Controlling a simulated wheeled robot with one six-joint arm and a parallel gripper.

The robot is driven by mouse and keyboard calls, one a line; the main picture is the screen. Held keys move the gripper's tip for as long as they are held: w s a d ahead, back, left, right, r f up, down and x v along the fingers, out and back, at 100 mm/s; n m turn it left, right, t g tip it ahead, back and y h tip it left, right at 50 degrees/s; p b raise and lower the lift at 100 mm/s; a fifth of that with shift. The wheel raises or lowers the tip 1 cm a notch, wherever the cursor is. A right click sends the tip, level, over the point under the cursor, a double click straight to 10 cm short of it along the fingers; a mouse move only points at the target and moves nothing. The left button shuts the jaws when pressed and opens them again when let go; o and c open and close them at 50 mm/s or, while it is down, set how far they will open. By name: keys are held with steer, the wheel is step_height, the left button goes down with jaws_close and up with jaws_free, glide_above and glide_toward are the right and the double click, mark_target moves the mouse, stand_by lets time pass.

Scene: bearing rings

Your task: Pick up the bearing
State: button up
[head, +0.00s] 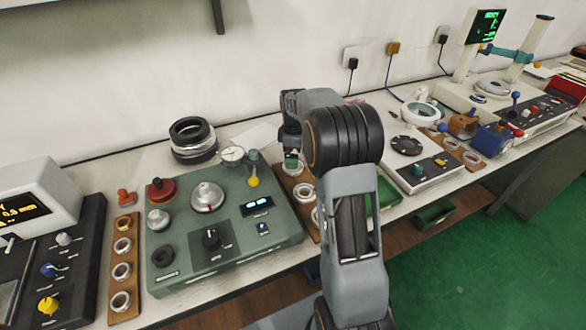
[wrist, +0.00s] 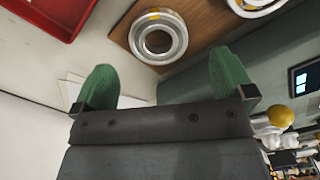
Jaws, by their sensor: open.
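A silver bearing ring (wrist: 180,38) with a small yellow mark lies on a brown wooden board (wrist: 118,35) in the wrist view. A second ring (wrist: 258,9) is cut off at the top right edge. My gripper (wrist: 164,68) is open, with its two green fingers apart and nothing between them. The first ring shows beyond the gap between the fingertips, apart from both. In the head view my gripper (head: 291,164) hangs over the board between the green machine and the white device, and my arm hides part of the board. Rings (head: 296,191) show below it.
A green machine (head: 225,258) with knobs and a small gauge stands left of the board. A red tray (wrist: 68,22) is at the wrist view's top left. A white device (head: 425,180) stands right of my arm. Another ring board (head: 126,262) is farther left.

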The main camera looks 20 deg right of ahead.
mark_target(289, 172)
steer(key=shift+d+f, duration=0.15)
steer(key=shift+f, duration=2.55)
steer(key=shift+c, duration=0.3)
steer(key=shift+w+r, duration=0.1)
steer(key=c, duration=1.1)
